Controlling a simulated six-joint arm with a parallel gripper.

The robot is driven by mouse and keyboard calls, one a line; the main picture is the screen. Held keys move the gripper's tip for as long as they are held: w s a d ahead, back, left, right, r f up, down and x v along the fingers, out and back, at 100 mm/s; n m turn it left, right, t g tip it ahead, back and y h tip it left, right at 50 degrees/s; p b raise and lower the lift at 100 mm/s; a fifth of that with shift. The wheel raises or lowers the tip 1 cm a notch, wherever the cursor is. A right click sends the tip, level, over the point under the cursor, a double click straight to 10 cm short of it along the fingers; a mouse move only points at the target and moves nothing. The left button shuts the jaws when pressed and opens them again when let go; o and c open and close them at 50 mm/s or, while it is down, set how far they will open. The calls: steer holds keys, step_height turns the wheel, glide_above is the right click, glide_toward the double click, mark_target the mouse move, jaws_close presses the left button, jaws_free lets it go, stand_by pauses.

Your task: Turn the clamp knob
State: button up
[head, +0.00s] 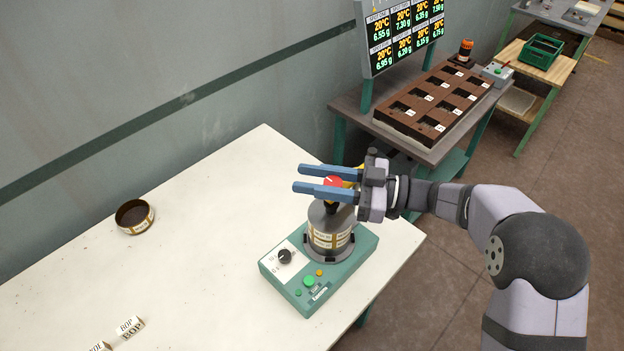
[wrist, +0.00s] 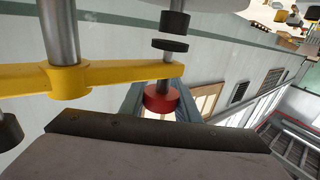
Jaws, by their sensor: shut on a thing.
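The clamp knob (head: 333,182) is red with a white mark and sits on top of the grey drum (head: 325,215), which stands upright on the green machine base (head: 345,265). My gripper (head: 298,178) reaches in from the right with blue fingers level over the drum. It is shut on the knob, one finger on each side, with the fingertips past it. In the wrist view the red knob (wrist: 161,99) lies between the fingers, next to the yellow clamp arm (wrist: 105,75) and a steel post (wrist: 60,35). Part of the clamp is hidden behind my gripper in the head view.
The base has a black dial (head: 285,256) and green and orange buttons. An open round tin (head: 134,216) and small labelled blocks (head: 130,326) lie on the white table (head: 190,270). A brown tray (head: 430,100) and display board (head: 402,35) stand behind. The table's left is mostly clear.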

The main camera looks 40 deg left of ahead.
steer(key=shift+w+a+f+m+t+y+b, duration=0.35)
steer(key=shift+w+t+b, duration=0.2)
steer(key=shift+b, duration=4.7)
